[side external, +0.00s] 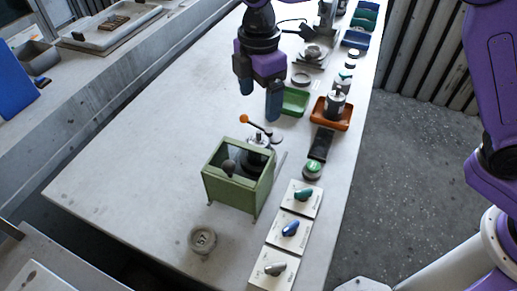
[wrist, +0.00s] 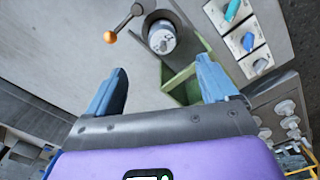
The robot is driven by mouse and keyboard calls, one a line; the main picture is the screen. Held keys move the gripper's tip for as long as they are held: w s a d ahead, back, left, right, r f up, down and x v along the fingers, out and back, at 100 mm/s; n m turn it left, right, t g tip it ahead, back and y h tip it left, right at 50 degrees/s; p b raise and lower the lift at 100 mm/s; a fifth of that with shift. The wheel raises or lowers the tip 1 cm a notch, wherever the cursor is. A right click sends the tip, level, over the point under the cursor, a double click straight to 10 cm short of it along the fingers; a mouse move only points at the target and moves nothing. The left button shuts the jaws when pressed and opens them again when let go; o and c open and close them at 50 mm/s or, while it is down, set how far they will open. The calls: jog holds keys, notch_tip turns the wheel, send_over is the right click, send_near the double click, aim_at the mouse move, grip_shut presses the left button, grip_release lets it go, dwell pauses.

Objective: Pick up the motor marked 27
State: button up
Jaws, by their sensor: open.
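My gripper (side external: 260,97) is open and empty, with blue fingers pointing down above the table, behind the green box in the side view. A silver cylinder with small dark marks (wrist: 162,38), motor-like, stands beyond the fingertips, close to a lever with an orange ball. It also shows partly behind the green box in the side view (side external: 259,141). Another motor-like silver and dark cylinder (side external: 335,104) stands in an orange tray. I cannot read the number 27 on either.
The green box (side external: 228,190) stands at the table's middle; the orange-ball lever (side external: 244,118) rises behind it. Several cards with coloured knobs (side external: 291,229) line the right edge. A green tray (side external: 293,100) and a grey round part (side external: 202,240) also stand here. The table's left side is clear.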

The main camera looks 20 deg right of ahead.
aim_at(258, 141)
notch_tip(258, 141, down, 8)
jog(key=shift+f, duration=0.2)
jog(key=shift+s+a+f, duration=0.1)
jog(key=shift+s+f, duration=0.05)
jog(key=shift+f, duration=1.25)
jog(key=shift+s+a+f, duration=0.1)
jog(key=shift+f, duration=1.3)
jog(key=c, duration=1.5)
